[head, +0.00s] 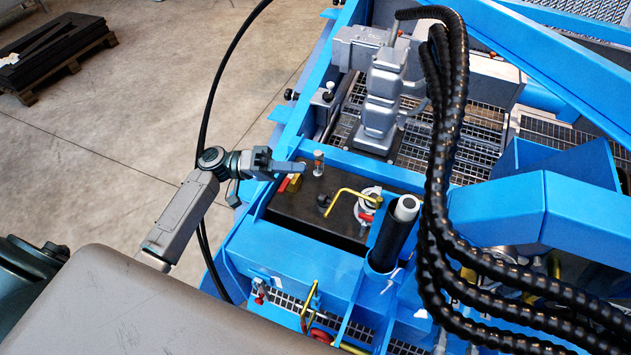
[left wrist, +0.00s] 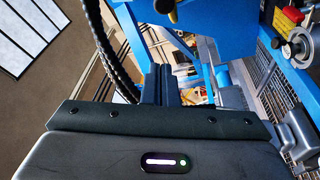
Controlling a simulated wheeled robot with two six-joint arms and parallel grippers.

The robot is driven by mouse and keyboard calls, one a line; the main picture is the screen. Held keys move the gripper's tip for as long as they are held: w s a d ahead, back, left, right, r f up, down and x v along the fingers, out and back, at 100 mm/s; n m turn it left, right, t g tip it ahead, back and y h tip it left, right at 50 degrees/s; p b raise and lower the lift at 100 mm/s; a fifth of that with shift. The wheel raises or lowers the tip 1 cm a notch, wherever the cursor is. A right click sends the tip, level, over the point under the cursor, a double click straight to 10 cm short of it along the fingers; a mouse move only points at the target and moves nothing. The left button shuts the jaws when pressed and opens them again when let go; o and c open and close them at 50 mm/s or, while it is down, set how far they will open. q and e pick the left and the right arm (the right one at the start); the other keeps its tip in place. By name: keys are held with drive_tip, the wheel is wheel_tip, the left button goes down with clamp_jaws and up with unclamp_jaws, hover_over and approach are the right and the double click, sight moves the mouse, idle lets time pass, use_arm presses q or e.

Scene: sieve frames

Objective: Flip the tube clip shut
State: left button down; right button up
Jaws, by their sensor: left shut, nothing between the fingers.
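My left gripper (head: 300,167) is shut and empty, held above the left back part of a dark panel (head: 290,208) in the blue frame. Its closed fingers (left wrist: 160,85) also show in the left wrist view. A small upright tube (head: 318,160) with a reddish top shows just right of the fingertips; I cannot tell whether they touch. A silver round clamp (head: 370,203) with a red part sits to the right on the panel, beside a bent yellow rod (head: 346,192). I cannot tell for sure which piece is the tube clip, or how far it is open. My right gripper is not in view.
A thick black tube (head: 388,243) with a white end stands right of the panel. Several black ribbed hoses (head: 440,130) hang farther right. A grey machine block (head: 380,105) stands behind on metal grating. Blue beams surround the panel. Open concrete floor (head: 150,110) lies to the left.

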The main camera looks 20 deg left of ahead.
use_arm(q)
drive_tip(key=r+p+x, duration=0.1)
drive_tip(key=p+x, duration=0.2)
drive_tip(key=x, duration=0.4)
drive_tip(key=s+f, duration=0.2)
drive_tip(key=s+p, duration=0.1)
drive_tip(key=shift+s+a+f, duration=0.3)
drive_tip(key=shift+f, duration=0.1)
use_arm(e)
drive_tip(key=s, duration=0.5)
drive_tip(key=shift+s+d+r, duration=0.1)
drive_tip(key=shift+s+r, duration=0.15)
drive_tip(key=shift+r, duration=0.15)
